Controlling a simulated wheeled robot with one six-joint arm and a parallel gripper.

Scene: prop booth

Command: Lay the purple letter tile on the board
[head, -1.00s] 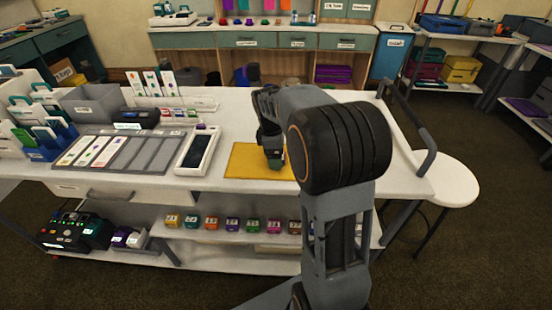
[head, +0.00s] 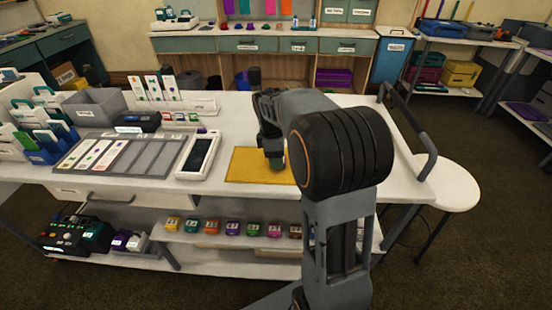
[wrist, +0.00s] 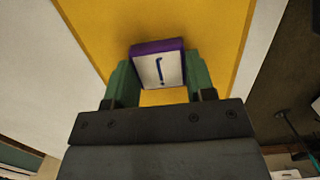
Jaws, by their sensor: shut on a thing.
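My gripper (wrist: 159,85) is shut on the purple letter tile (wrist: 158,65), which has purple sides and a white face with one dark blue stroke-like letter. The tile sits between the two green fingers over the yellow mat (wrist: 95,15). In the head view my gripper (head: 275,160) is over the same mat (head: 245,168), and the tile is hidden there. I cannot tell whether the tile touches the mat. A grey slotted board (head: 152,154) with several white card strips lies left of the mat, apart from my gripper.
A white-framed dark panel (head: 199,156) lies between the slotted board and the mat. A grey bin (head: 97,108) and card holders stand at the back left. Several coloured blocks (head: 232,228) line the lower shelf. The white tabletop (head: 235,115) behind the mat is clear.

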